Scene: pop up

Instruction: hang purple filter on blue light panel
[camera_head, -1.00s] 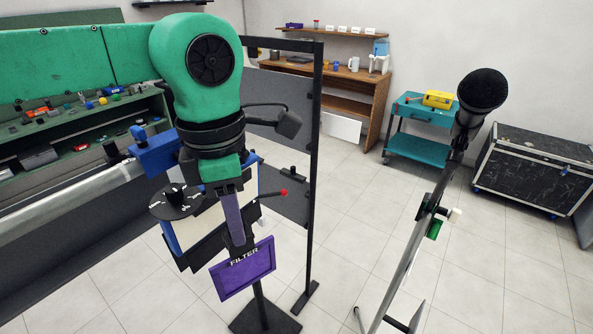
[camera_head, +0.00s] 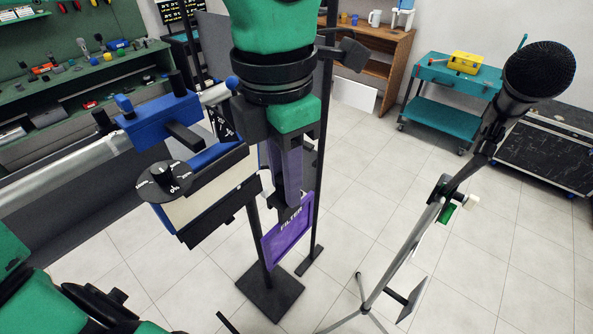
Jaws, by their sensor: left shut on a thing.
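The blue light panel (camera_head: 154,120) is left of centre, with a pale cream face, black flaps and a round black dial at its near corner. It is fixed on a grey horizontal pole. My left gripper (camera_head: 291,203) points down to the right of the panel and is shut on the purple filter (camera_head: 287,236). The filter is a purple frame with the word FILTER on its upper edge. It hangs tilted in the air, lower than the panel's face and apart from it. My right gripper is not in view.
A microphone (camera_head: 535,72) on a tripod stand is at the right. A black upright stand with a flat base (camera_head: 270,290) is behind the filter. A teal cart (camera_head: 450,80) and a black case (camera_head: 550,155) are farther back. Open tiled floor lies between.

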